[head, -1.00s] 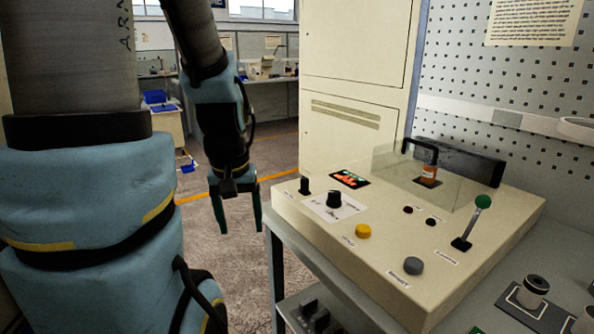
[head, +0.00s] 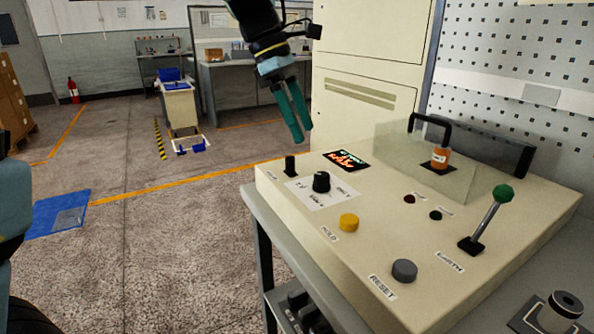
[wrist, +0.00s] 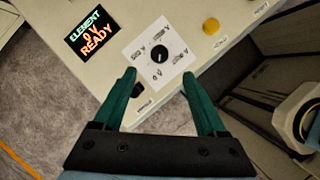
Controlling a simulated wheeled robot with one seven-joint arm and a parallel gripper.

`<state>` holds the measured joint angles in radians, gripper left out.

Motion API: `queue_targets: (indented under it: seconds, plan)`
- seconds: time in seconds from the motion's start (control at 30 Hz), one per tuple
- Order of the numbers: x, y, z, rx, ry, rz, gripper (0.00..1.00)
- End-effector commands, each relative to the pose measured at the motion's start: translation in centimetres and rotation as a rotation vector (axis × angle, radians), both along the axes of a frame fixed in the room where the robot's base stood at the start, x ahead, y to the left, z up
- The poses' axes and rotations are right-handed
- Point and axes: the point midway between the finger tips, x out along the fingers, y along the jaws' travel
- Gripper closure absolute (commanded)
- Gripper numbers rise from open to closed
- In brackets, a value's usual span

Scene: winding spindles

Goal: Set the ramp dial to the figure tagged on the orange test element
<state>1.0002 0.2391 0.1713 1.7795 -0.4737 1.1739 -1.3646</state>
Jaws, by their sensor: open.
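The ramp dial is a black knob (head: 321,182) on a white scale plate (head: 300,190) on the cream console. In the wrist view the dial (wrist: 159,54) shows between and beyond my fingertips, with voltage marks around it too small to read fully. The orange test element (head: 440,157) stands at the console's back behind a clear cover; its tag is too small to read. My gripper (head: 297,139) is open and empty, above and to the left of the dial, apart from it. It also shows in the wrist view (wrist: 158,83).
A display (wrist: 93,38) reads "ELEMENT 0 V READY". The console also bears a black switch (head: 290,165), a yellow HOLD button (head: 348,222), a grey RESET button (head: 404,270) and a green-knobbed EARTH lever (head: 503,193). The clear cover (head: 420,160) has a black handle.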

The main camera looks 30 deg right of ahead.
Motion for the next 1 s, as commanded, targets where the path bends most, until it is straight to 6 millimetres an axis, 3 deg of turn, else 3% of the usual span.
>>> queue_targets:
  seconds: [0.17, 0.6, 1.0]
  plan:
    - [-0.6, -0.5, -1.7, 0.004, 0.004, 0.0, 0.26]
    - [-2.7, -2.4, -8.6, 0.003, 0.002, 0.001, 0.26]
    - [-3.0, -2.7, -9.8, 0.0, -0.001, 0.0, 0.26]
